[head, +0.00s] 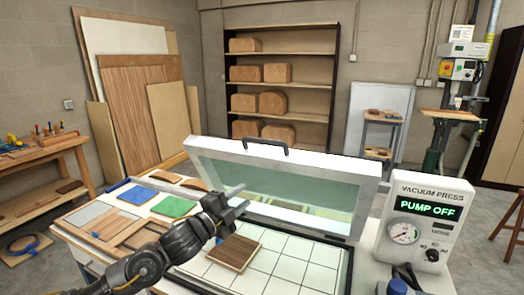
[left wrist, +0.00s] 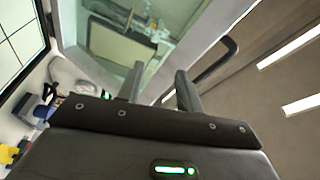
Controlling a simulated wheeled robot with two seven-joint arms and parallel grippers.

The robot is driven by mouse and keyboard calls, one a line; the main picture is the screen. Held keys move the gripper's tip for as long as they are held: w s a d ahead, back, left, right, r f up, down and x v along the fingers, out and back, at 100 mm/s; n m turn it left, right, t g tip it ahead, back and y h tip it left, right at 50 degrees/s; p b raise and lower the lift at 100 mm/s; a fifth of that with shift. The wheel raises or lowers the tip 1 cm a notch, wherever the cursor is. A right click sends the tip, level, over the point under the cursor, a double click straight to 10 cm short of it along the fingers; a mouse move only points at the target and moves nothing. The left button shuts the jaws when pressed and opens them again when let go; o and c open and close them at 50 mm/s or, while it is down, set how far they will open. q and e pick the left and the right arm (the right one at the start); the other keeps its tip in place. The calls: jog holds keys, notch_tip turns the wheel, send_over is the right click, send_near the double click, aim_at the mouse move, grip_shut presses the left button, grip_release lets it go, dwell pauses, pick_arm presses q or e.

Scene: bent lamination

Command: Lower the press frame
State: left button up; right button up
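The press frame (head: 372,198) stands raised and tilted up on the worktable, a white rim around a greenish see-through sheet. Its black handle (head: 266,144) is on the upper edge. In the left wrist view the frame (left wrist: 190,42) lies beyond the fingers, with the handle (left wrist: 215,62) to their right. My left gripper (head: 239,198) is in front of the frame's lower left part, below the handle. Its fingers (left wrist: 160,88) are apart with nothing between them. I cannot tell whether they touch the frame. My right gripper is not in view.
A brown wood panel (head: 235,252) lies on the white gridded press bed (head: 290,264). Blue (head: 138,195) and green (head: 173,206) sheets and wood pieces lie to the left. The vacuum press box (head: 427,222) at right reads "PUMP OFF". Shelves (head: 281,88) stand behind.

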aim_at(260, 142)
pick_arm(q)
notch_tip(260, 142, up, 11)
jog(key=w+a+m+h, duration=0.2)
jog(key=m+h, duration=0.1)
jog(key=m, duration=0.3)
jog(key=p+x, duration=0.4)
jog(key=x, duration=0.6)
jog(key=shift+s+d+f, duration=0.1)
jog(key=shift+d+f, duration=0.05)
jog(key=shift+w+d, duration=0.35)
jog(key=shift+w, duration=0.1)
grip_shut()
